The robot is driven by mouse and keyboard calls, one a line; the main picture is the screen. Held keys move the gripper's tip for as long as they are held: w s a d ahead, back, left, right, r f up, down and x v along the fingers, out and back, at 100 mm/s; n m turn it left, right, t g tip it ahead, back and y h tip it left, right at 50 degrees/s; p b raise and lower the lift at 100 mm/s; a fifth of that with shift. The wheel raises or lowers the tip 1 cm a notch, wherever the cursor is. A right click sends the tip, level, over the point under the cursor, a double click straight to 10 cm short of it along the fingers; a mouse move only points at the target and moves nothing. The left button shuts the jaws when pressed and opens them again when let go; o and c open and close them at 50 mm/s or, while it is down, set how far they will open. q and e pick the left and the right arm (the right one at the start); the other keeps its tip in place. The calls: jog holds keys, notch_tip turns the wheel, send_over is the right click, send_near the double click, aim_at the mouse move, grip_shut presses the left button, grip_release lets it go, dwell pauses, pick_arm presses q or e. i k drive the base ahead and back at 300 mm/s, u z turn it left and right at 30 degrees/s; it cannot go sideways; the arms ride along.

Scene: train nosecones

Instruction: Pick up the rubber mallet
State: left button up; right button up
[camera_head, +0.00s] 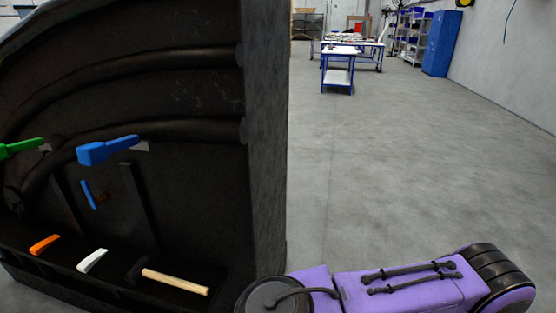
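The rubber mallet (175,282) lies in the dark shelf-like bottom of the black nosecone, at the lower left of the head view. Its light wooden handle points right and slightly down. Its black head, at the left end of the handle, is hard to make out against the dark surface. Nothing touches the mallet from above. Neither of my grippers is in view. A purple arm section of mine shows at the lower right, apart from the mallet.
The nosecone (265,130) has a thick grey side wall right of the mallet. A white-handled tool (92,260) and an orange-handled tool (44,245) lie left of it. Blue (107,149) and green (20,148) scrapers are above. Open floor extends right; blue tables (337,76) stand far back.

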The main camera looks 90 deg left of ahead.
aim_at(141, 269)
jog(key=z, duration=0.05)
jog(key=i, duration=0.35)
jog(key=u, duration=3.45)
